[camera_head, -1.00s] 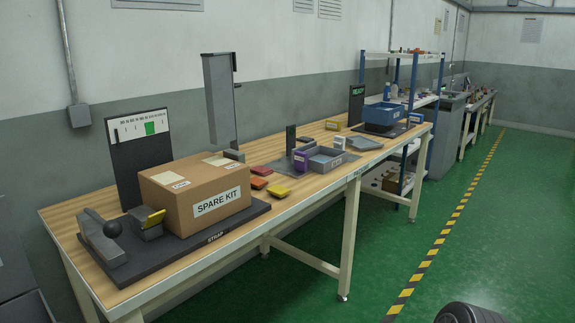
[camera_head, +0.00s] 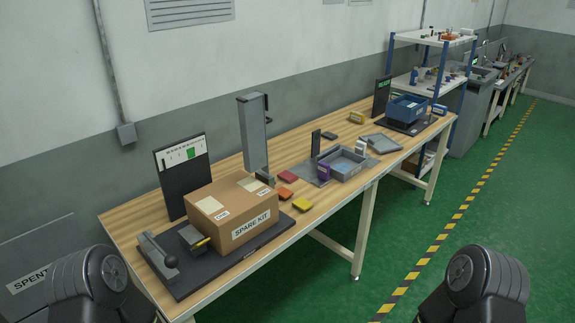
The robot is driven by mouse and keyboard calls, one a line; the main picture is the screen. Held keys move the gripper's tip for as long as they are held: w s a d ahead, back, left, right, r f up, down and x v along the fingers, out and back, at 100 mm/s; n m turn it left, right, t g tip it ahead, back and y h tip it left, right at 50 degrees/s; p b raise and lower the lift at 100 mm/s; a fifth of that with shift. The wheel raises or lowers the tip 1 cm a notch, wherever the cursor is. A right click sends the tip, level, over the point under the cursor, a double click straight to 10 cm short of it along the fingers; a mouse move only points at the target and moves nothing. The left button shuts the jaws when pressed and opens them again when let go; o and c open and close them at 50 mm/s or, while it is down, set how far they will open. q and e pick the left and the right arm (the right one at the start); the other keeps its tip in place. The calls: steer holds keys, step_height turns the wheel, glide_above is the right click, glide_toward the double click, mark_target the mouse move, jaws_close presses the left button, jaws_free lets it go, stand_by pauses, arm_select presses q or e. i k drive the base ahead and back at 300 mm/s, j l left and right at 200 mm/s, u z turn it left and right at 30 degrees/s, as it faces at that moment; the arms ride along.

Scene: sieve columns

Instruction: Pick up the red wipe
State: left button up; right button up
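A small flat red wipe (camera_head: 288,176) lies on the wooden table top (camera_head: 330,200), behind and to the right of the "SPARE KIT" box. An orange pad (camera_head: 284,193) and a yellow pad (camera_head: 302,205) lie in front of it, towards the table's front edge. Dark rounded parts of my two arms show at the bottom left and bottom right, well short of the table top's middle. Neither gripper's fingers show.
The cardboard box (camera_head: 232,213) stands on a dark base (camera_head: 212,267) with a lever at its left. A grey tray (camera_head: 342,164) sits right of the pads, and a blue bin (camera_head: 408,108) further back. A grey post (camera_head: 254,130) rises behind. Green floor is clear in front.

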mark_target(289, 177)
steer(key=z, duration=1.35)
steer(key=i+l, duration=0.1)
steer(key=i, duration=1.8)
steer(key=i+j+u, duration=0.1)
steer(key=i+u, duration=0.15)
steer(key=i, duration=0.35)
steer(key=i+u, duration=0.25)
steer(key=i, duration=0.3)
steer(key=i+l+u, duration=0.25)
steer(key=i, duration=0.35)
steer(key=i+l+u, duration=0.25)
steer(key=i, duration=0.35)
steer(key=i+j+u, duration=0.1)
steer(key=u, duration=0.2)
steer(key=i+u, duration=0.1)
steer(key=u, duration=3.55)
steer(key=k+z, duration=0.1)
steer(key=k, duration=0.15)
